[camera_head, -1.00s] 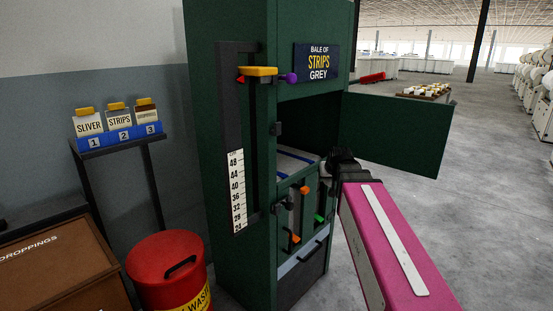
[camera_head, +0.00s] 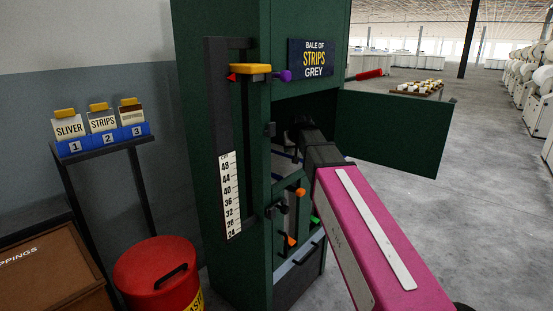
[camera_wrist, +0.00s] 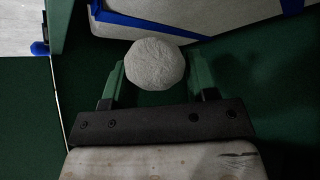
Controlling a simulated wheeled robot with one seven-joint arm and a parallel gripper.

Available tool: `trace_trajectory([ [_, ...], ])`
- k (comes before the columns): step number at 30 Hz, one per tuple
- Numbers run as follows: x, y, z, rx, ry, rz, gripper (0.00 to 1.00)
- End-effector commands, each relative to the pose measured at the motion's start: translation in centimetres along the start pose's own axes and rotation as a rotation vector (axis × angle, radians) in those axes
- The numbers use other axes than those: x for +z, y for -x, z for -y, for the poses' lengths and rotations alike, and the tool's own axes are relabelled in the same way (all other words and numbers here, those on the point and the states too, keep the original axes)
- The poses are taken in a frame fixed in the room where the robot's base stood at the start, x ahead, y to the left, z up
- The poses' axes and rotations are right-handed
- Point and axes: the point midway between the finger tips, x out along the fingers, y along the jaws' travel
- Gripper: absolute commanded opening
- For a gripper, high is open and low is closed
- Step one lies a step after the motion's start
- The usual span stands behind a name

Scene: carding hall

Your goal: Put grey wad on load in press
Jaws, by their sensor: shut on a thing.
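The grey wad (camera_wrist: 155,64) is a pale round lump between the two green fingers of my gripper (camera_wrist: 158,82) in the wrist view. My gripper is shut on it. The green press (camera_head: 228,130) stands upright with its door (camera_head: 395,130) swung open to the right. In the head view my gripper (camera_head: 300,122) reaches into the dark press opening, and the wad is hidden there. The load (camera_wrist: 225,12), pale with blue straps, shows beyond the wad at the top of the wrist view. Whether the wad touches it I cannot tell.
A red waste bin (camera_head: 160,275), a brown droppings box (camera_head: 50,270) and a stand with labelled cards (camera_head: 102,140) are to the left. Open floor lies right.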

Motion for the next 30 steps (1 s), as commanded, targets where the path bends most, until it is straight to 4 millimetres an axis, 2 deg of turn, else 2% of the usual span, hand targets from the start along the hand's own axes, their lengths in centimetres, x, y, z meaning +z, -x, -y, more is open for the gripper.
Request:
trace_trajectory([
  [1, -1.1, -0.9, 0.9, -0.001, 0.002, 0.0, 0.29],
  [11, -5.1, -4.5, 5.7, -0.002, 0.002, -0.001, 0.29],
  [15, -3.4, -5.8, 5.5, 0.0, 0.0, 0.001, 0.29],
  [23, -2.4, -7.0, 5.5, 0.0, 0.0, 0.0, 0.29],
  [30, -0.5, -9.1, 5.5, 0.0, -0.001, 0.001, 0.29],
])
